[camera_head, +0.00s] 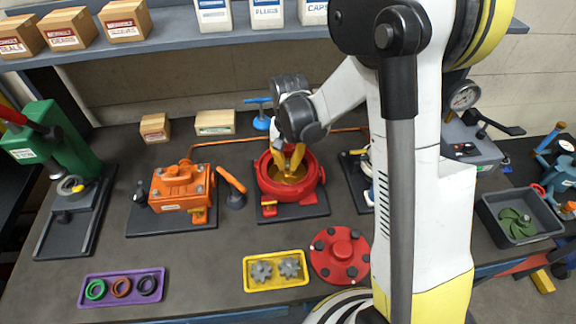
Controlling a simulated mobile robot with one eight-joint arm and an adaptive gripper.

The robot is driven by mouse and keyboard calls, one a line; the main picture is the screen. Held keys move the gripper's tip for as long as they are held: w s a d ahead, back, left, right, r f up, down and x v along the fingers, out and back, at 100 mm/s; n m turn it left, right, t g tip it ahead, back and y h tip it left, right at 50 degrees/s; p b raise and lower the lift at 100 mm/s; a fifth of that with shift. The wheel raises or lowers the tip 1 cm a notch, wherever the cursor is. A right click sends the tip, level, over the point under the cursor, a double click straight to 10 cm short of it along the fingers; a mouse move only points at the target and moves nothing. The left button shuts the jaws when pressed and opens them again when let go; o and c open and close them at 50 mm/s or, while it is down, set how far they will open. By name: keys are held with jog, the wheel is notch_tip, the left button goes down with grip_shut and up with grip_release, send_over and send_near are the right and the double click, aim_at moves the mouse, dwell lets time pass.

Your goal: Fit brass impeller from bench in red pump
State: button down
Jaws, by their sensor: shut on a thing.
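The red pump (309,187) stands open-topped on its dark base plate at the middle of the bench. The brass impeller (287,179) shows as a gold shape inside the pump's round bowl, partly hidden by the fingers. My gripper (291,166) reaches down into the bowl from above and is shut on the impeller. I cannot tell whether the impeller is fully seated or still a little above the floor of the bowl. The red round cover (340,256) lies on the bench in front, to the right of the yellow tray.
An orange pump (181,188) stands left of the red pump. A yellow tray (249,283) holds two grey gears, and a purple tray (123,290) holds rings. A grey bin (497,228) with a green impeller is at right. My arm hides part of the bench's right.

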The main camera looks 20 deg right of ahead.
jog(key=shift+f+b, duration=0.7)
dwell(0.4)
jog(key=c, duration=1.5)
grip_release()
jog(key=shift+c, duration=0.2)
jog(key=shift+r, duration=0.1)
jog(key=shift+r+p, duration=1.3)
jog(key=shift+r, duration=0.35)
jog(key=shift+w+d+r+p, duration=0.15)
jog(key=shift+r+p, duration=0.25)
jog(key=shift+r, duration=0.2)
jog(key=shift+w+a+r+p, duration=0.1)
jog(key=shift+w+r+p, duration=0.05)
jog(key=shift+r+p, duration=0.35)
jog(key=shift+r, duration=0.1)
notch_tip(320, 180, up, 12)
